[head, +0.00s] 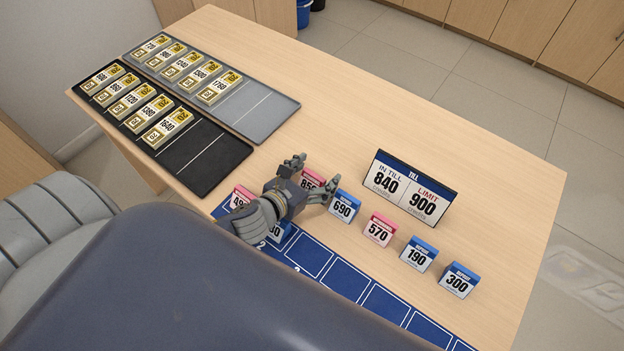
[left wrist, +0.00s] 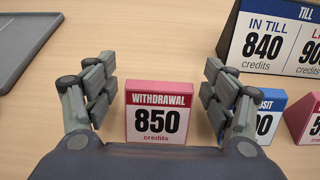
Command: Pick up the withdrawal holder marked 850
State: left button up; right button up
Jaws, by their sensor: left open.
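The pink withdrawal holder marked 850 (left wrist: 158,117) stands upright on the counter in the left wrist view, centred between my open left fingers. In the head view the 850 holder (head: 311,180) shows only in part behind my left gripper. My left gripper (head: 307,178) is open and empty, with one finger on each side of the holder; it also shows in the left wrist view (left wrist: 159,97). I cannot tell whether the fingers touch it. My right gripper is not in view.
A blue 690 holder (head: 344,206) stands close on the right, then a pink 570 holder (head: 380,229) and blue deposit holders 190 (head: 418,254) and 300 (head: 458,280). A pink holder (head: 241,198) is on the left. The till sign (head: 411,187) stands behind. Trays (head: 262,110) lie at upper left.

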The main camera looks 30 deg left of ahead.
pick_arm(q)
jog(key=c, duration=1.2)
jog(key=shift+o, duration=0.2)
